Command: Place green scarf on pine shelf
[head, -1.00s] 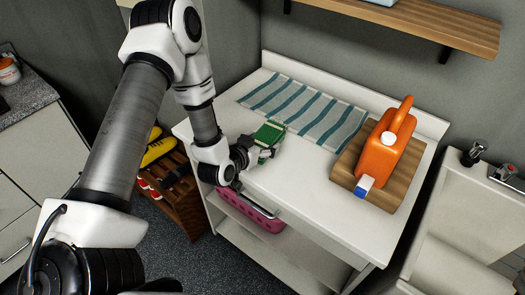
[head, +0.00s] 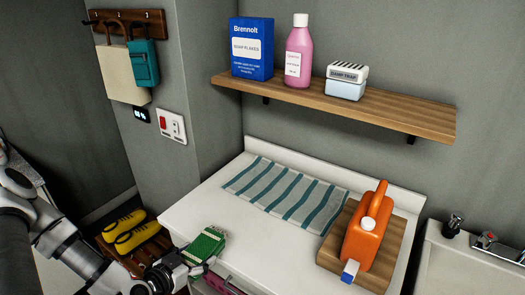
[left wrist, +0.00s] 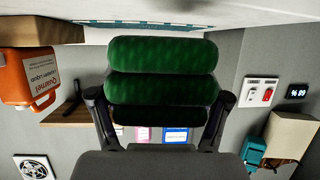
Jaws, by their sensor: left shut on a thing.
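The green scarf (head: 205,246) is a folded, rolled bundle at the front left of the white counter. My left gripper (head: 190,264) is shut on it. In the left wrist view, which looks upside down, the scarf (left wrist: 160,72) fills the space between the two dark fingers. I cannot tell whether it touches the counter. The pine shelf (head: 415,118) is on the back wall, above and behind the scarf. Part of it also shows in the left wrist view (left wrist: 68,118). My right gripper is not in view.
On the shelf stand a blue soap box (head: 250,48), a pink bottle (head: 299,50) and a damp trap (head: 346,80); its right end is bare. Below, the counter (head: 195,215) holds a striped towel (head: 285,192) and an orange jug (head: 365,232) on a wooden board (head: 330,250).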

